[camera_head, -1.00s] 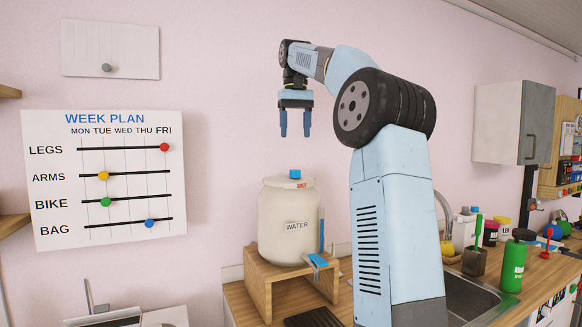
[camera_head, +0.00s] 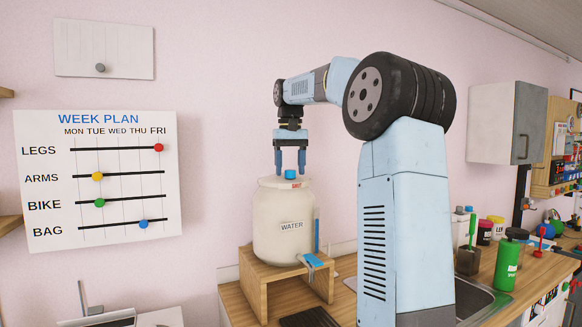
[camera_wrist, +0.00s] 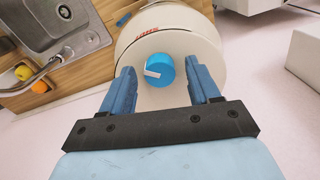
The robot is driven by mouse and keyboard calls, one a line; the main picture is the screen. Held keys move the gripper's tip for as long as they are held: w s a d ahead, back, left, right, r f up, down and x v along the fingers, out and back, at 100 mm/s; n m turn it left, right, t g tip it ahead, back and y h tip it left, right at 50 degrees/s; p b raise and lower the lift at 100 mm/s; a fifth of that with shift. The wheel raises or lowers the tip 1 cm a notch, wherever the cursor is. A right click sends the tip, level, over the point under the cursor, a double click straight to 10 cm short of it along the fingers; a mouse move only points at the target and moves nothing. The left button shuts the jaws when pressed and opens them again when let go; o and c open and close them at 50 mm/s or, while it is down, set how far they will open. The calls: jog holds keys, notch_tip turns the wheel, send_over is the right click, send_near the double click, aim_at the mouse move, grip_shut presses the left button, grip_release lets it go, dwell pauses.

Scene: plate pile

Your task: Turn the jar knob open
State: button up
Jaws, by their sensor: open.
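A cream jar labelled WATER (camera_head: 283,232) stands upright on a wooden stand. Its blue knob (camera_head: 291,174) sits on top of the lid. In the wrist view the knob (camera_wrist: 160,70) shows a white pointer mark directed to the left. My gripper (camera_head: 291,172) is open and points straight down, with its blue fingers level with the knob, one at each side. In the wrist view the fingers (camera_wrist: 158,82) stand apart from the knob, with gaps on both sides.
The wooden stand (camera_head: 257,292) rests on the counter (camera_head: 229,301). A blue lever (camera_head: 311,261) and an upright blue strip (camera_head: 317,234) are at the jar's front right. A sink (camera_head: 484,303), a green bottle (camera_head: 508,262) and several other items lie to the right.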

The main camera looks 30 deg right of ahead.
jog(key=shift+c, duration=0.2)
jog(key=c, duration=0.9)
jog(key=shift+d, duration=0.15)
jog(key=shift+c, duration=0.5)
jog(key=shift+n, duration=0.3)
jog(key=n, duration=0.6)
jog(key=shift+n, duration=0.3)
